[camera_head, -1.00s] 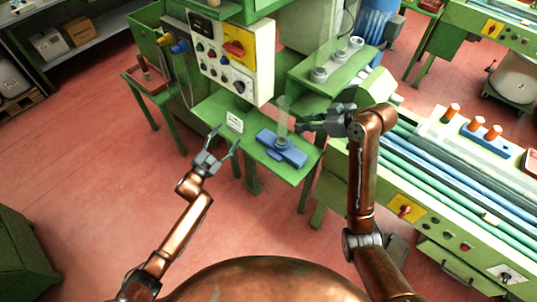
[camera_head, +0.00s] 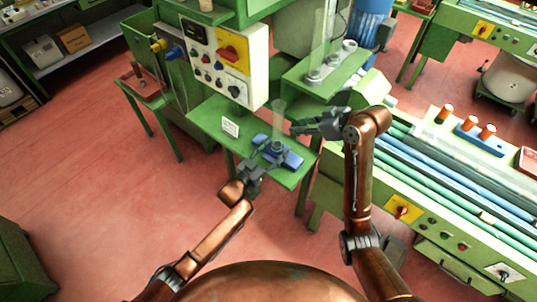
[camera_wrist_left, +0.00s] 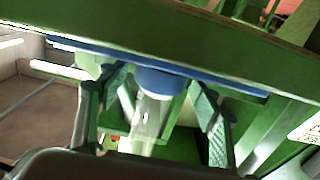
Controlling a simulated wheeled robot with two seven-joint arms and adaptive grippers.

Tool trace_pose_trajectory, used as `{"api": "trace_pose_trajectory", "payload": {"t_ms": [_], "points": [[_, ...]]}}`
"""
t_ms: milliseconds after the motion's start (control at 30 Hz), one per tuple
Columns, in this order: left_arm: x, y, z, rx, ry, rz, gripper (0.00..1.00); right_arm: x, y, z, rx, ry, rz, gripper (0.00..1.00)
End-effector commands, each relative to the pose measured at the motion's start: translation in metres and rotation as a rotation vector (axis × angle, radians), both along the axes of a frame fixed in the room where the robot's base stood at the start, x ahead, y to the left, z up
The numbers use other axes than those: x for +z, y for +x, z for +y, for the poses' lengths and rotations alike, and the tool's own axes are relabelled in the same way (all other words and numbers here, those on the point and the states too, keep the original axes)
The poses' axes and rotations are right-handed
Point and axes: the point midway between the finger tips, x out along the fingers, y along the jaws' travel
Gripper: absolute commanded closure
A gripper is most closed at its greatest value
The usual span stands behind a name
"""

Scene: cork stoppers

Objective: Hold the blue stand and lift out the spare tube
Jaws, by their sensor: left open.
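The blue stand (camera_head: 292,159) lies on the green shelf, with a raised round socket at its middle. A clear tube (camera_head: 279,118) stands upright in the socket. In the left wrist view the blue socket (camera_wrist_left: 160,82) and the clear tube (camera_wrist_left: 150,125) show between the two fingers of my left gripper (camera_wrist_left: 160,95). In the head view my left gripper (camera_head: 262,160) is at the near left side of the stand, open, its fingers partly covering the stand. My right gripper (camera_head: 298,122) is just right of the tube, pointing left, open and apart from it.
A small white sign (camera_head: 230,128) stands on the shelf (camera_head: 205,115) left of the stand. A control panel (camera_head: 222,60) rises behind. A higher green ledge (camera_head: 335,80) with grey sockets is at the back right. A machine bed with long tubes (camera_head: 440,165) lies to the right.

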Motion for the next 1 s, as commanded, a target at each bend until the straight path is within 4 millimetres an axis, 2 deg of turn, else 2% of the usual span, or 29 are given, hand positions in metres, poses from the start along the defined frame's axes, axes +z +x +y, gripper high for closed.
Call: {"api": "trace_pose_trajectory", "payload": {"t_ms": [167, 467, 1000], "points": [[0.0002, 0.0111, -0.0081, 0.000, 0.000, 0.000, 0.41, 0.0000, 0.0000, -0.0002, 0.000, 0.000, 0.000, 0.71], [-0.0005, 0.0125, -0.0088, 0.001, 0.001, 0.000, 0.41, 0.0000, 0.0000, -0.0002, 0.000, 0.000, 0.000, 0.71], [-0.0004, 0.0124, -0.0083, 0.001, 0.002, 0.000, 0.79, 0.0000, 0.0000, 0.0002, 0.000, 0.000, 0.000, 0.71]]}}
